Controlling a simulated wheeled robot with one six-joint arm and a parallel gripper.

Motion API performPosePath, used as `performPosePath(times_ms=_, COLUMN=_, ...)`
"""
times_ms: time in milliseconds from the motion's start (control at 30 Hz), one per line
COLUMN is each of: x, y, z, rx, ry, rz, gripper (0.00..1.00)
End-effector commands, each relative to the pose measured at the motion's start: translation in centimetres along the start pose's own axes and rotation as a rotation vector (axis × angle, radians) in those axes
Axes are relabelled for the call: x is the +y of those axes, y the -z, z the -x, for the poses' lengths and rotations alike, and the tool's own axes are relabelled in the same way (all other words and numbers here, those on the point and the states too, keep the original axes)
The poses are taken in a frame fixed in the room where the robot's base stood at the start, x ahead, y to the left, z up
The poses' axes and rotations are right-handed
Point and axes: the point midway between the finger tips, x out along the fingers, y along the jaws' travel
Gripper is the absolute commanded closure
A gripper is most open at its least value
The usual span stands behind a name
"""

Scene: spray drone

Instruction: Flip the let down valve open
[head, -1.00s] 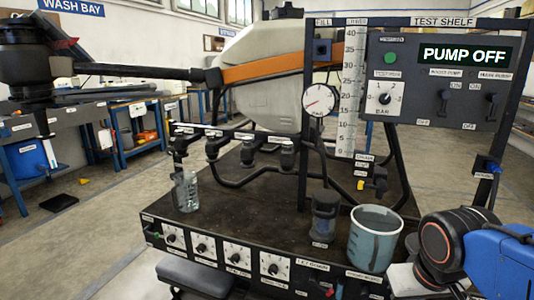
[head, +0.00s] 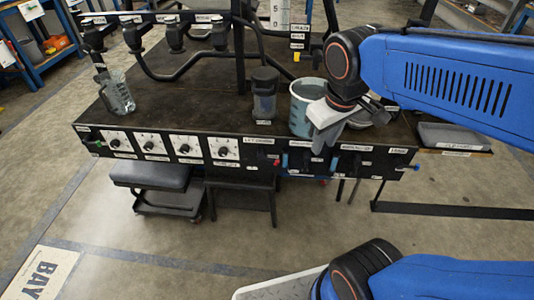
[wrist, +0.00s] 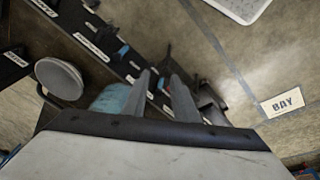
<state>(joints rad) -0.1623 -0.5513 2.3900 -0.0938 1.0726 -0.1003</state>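A label that seems to read "LET DOWN" (head: 259,141) is on the bench's black front panel (head: 200,137), right of the dials. Near it are a small reddish part and a blue lever (head: 284,160). I cannot tell which is the let down valve or its position. The fingers partly hide the panel; contact is unclear.
A bucket (head: 305,100) stands on the bench just behind my gripper. A dark canister (head: 264,97) and a clear jug (head: 118,95) stand further left. Several dials (head: 150,143) line the panel's left. A black stool (head: 150,175) sits below; the floor before it is clear.

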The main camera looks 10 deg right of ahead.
Motion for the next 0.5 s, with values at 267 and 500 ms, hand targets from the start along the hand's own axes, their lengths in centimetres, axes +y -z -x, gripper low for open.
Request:
performPosePath(times_ms=267, x=-1.8, y=5.8, z=-0.7, rx=-0.135, ry=-0.023, rz=0.243, gripper=0.74)
performPosePath(times_ms=500, x=-4.4, y=10.8, z=-1.8, rx=-0.245, ry=-0.052, rz=0.448, gripper=0.74)
